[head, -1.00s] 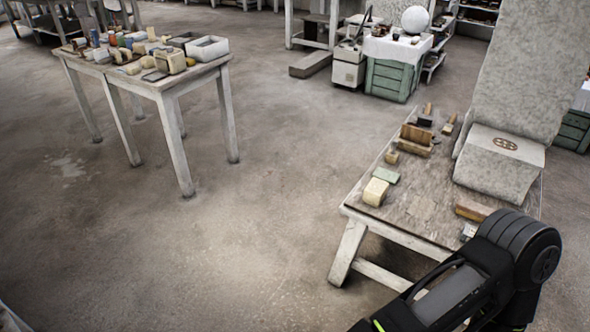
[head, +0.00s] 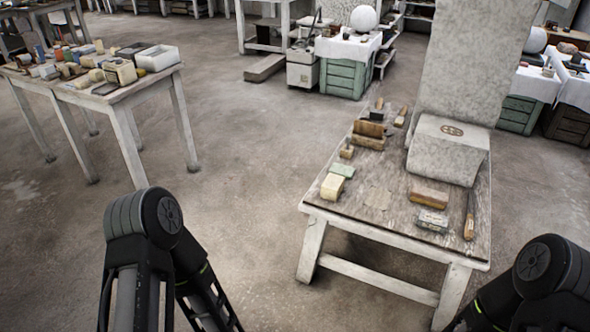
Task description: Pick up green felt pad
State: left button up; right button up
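The green felt pad (head: 342,171) is a small flat pale green piece near the left edge of the low wooden bench (head: 378,198). A cream block (head: 332,187) sits just in front of it, and a small brown block (head: 346,152) lies just behind it. Parts of both my arms show at the bottom of the head view, left of and below the bench and at the lower right. Neither gripper can be made out, and neither arm is at the pad.
The bench also holds a wooden block (head: 428,198), a grey box-like item (head: 432,221), a long brown tool (head: 469,215) and a large stone block (head: 447,150). A cluttered table (head: 125,93) stands at the left. Open floor (head: 235,150) lies between table and bench.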

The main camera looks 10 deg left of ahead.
aim_at(348, 171)
jog(key=z, duration=3.3)
jog(key=u, duration=3.3)
jog(key=i+j, duration=0.8)
jog(key=u, duration=0.05)
